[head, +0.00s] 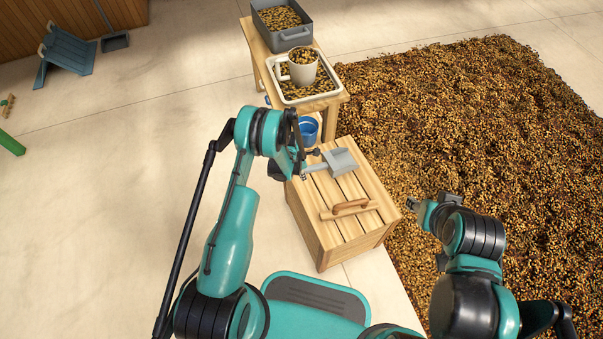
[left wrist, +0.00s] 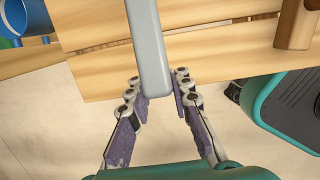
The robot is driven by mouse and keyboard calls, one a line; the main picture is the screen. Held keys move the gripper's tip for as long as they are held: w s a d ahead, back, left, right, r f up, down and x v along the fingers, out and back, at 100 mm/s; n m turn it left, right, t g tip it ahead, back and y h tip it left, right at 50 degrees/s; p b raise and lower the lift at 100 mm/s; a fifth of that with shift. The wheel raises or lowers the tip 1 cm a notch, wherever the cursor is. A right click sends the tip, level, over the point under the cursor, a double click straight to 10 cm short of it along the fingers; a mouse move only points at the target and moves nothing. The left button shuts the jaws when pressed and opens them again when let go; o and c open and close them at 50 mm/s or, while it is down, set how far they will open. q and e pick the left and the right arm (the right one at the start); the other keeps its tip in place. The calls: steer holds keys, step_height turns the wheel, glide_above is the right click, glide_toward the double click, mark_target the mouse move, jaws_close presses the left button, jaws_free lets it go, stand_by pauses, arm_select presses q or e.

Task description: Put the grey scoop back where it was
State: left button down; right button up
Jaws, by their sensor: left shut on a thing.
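The grey scoop (head: 340,161) is over the far part of the slatted lid of the wooden box (head: 330,238), its handle pointing left. I cannot tell whether the scoop touches the lid. My left gripper (head: 304,170) is shut on the handle's end at the box's left edge. In the left wrist view, the grey handle (left wrist: 149,50) runs between the fingers of the left gripper (left wrist: 155,98); the scoop's pan is out of that view. My right gripper (head: 418,207) is off the box's right side, over the beans, away from the scoop; its jaws are unclear.
A wooden handle (head: 350,208) stands up on the lid's near part. A blue bucket (head: 308,129) is behind the box. Beyond it, a wooden bench (head: 254,48) carries a white tray (head: 286,97) with a white mug (head: 302,68) of beans, and a grey bin (head: 291,36). Beans cover the right floor (head: 470,120).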

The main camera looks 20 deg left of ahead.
arm_select(q)
steer(key=shift+f, duration=1.1)
steer(key=c, duration=1.3)
jaws_free()
steer(key=shift+r, duration=0.1)
steer(key=r, duration=0.4)
steer(key=s+a+r, duration=0.1)
steer(key=r, duration=0.6)
steer(key=shift+s+a+r, duration=0.2)
steer(key=shift+a+r, duration=0.05)
steer(key=shift+r, duration=0.1)
